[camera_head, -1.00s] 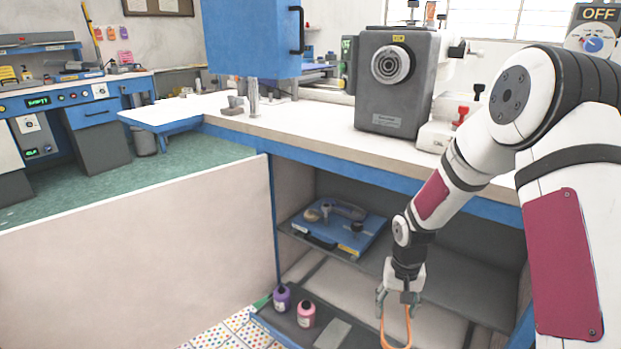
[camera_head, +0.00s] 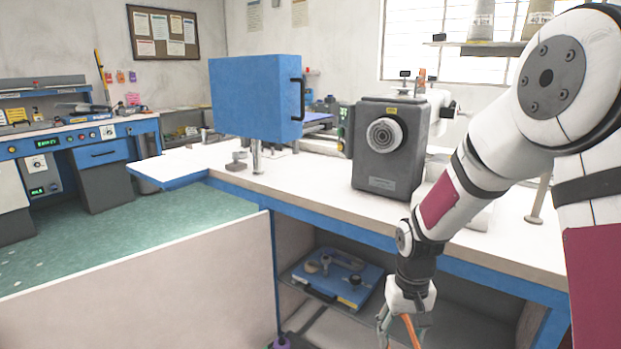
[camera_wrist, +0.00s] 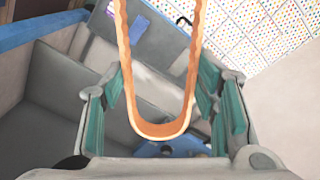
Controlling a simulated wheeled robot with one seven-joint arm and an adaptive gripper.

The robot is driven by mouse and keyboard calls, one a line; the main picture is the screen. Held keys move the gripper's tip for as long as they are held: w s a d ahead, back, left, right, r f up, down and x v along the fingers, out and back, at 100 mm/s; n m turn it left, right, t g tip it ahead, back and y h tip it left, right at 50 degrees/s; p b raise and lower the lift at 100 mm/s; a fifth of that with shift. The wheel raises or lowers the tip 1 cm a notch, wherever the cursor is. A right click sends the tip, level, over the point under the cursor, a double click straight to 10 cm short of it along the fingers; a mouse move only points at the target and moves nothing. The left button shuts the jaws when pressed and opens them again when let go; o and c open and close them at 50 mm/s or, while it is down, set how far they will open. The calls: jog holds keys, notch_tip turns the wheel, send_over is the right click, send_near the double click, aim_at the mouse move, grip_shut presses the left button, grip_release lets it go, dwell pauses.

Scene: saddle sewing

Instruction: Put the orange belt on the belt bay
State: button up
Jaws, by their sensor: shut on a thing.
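My gripper (camera_head: 406,322) is at the bottom edge of the head view, in front of the open cabinet under the workbench. It is shut on the orange belt (camera_head: 411,331), whose lower part is cut off there. In the wrist view the belt (camera_wrist: 160,130) is a long narrow U-shaped loop between the teal finger pads of my gripper (camera_wrist: 165,95). I cannot tell which place is the belt bay.
A white workbench top (camera_head: 310,184) carries a grey machine (camera_head: 388,150) with a round chuck and a blue box (camera_head: 256,98) on a post. Below, a blue case (camera_head: 338,279) lies on a shelf. A pale panel (camera_head: 150,290) stands at the left.

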jog(key=s+r+p, duration=0.4)
jog(key=r+p, duration=0.5)
jog(key=s+r+p, duration=0.4)
jog(key=r+p, duration=0.4)
jog(key=p, duration=0.2)
jog(key=shift+r, duration=0.35)
